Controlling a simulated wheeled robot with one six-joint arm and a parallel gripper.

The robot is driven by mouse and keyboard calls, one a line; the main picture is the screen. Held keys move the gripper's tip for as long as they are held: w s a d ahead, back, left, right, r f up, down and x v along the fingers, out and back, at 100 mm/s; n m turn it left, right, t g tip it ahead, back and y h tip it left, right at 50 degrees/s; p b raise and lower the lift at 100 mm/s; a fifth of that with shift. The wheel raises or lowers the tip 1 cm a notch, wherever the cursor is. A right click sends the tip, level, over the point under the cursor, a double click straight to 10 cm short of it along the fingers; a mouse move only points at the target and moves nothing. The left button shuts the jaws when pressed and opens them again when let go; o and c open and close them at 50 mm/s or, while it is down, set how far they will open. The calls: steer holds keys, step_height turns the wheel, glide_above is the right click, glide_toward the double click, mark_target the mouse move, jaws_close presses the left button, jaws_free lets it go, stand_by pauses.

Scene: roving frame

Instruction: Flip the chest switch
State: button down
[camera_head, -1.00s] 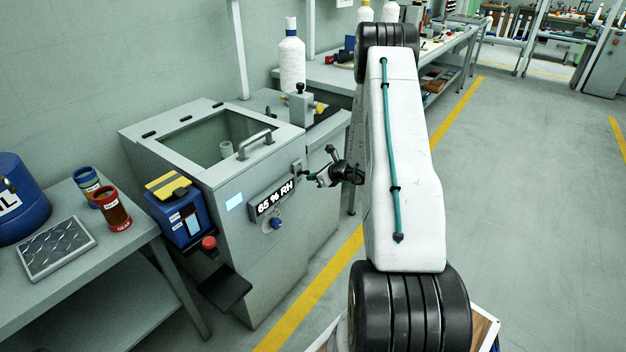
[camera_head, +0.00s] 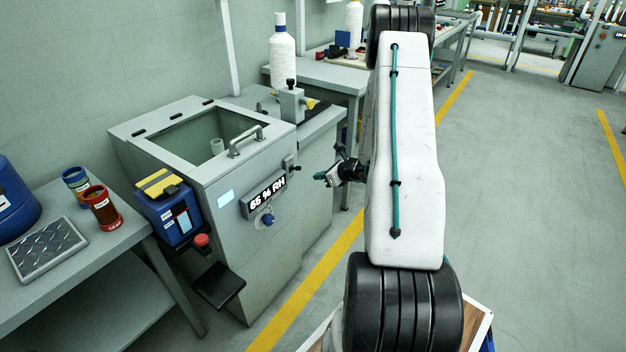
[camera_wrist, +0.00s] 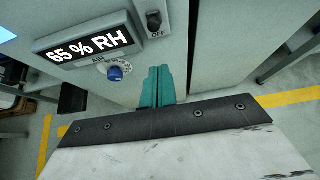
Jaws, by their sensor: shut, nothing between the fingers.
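The chest (camera_head: 262,225) is a grey cabinet with an open top well. Its switch (camera_head: 290,164) is a small dark lever on a grey plate on the front, right of the "65 % RH" display. In the wrist view the switch (camera_wrist: 154,20) is at the top, with "OFF" lettered below it; I cannot tell its lever's position for certain. My gripper (camera_head: 321,177) is shut and empty, apart from the switch and to its right in the head view. In the wrist view its teal fingertips (camera_wrist: 157,72) are together, below the switch in the picture.
A blue knob (camera_head: 267,219) sits below the display (camera_head: 267,196). A handle (camera_head: 246,140) stands on the chest top. A red button (camera_head: 201,240) and a black ledge (camera_head: 219,285) jut out at the left. Open floor (camera_head: 530,210) lies to the right.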

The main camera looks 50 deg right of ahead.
steer(key=shift+r+v, duration=0.25)
steer(key=shift+v, duration=1.15)
steer(key=shift+w, duration=0.15)
steer(key=s+a+r+n+g+y, duration=0.4)
steer(key=a+r+n, duration=0.45)
steer(key=a, duration=0.35)
steer(key=s+a+r+n+g+y, duration=0.35)
steer(key=a+r+n, duration=0.45)
steer(key=a, duration=0.4)
steer(key=s+a+r+n+g+h, duration=0.2)
steer(key=s+a+r+n+h, duration=0.7)
steer(key=s+a+r+n, duration=0.7)
steer(key=s+n, duration=0.2)
steer(key=s, duration=0.2)
steer(key=shift+a, duration=0.2)
